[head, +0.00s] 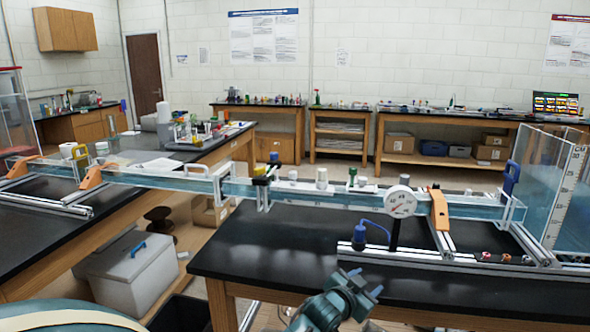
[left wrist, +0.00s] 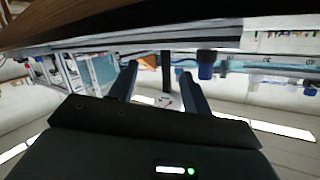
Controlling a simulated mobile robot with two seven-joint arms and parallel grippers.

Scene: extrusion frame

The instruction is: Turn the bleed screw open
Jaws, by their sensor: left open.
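A clear water channel (head: 270,192) runs across the benches on an aluminium extrusion frame (head: 470,258). A round dial gauge (head: 400,201) stands on a black post at its front. I cannot tell which part is the bleed screw. My left gripper (head: 361,283) is open and empty near the front of the bench, below the gauge. Its two fingers (left wrist: 160,70) are apart in the left wrist view, with nothing between them. My right gripper is out of view.
Small coloured knobs (head: 487,256) sit along the frame at right. Orange clamps (head: 439,209) and a blue clamp (head: 511,178) are on the channel. A clear tank (head: 565,190) stands at far right. The black benchtop (head: 290,245) is clear left of the blue-capped fitting.

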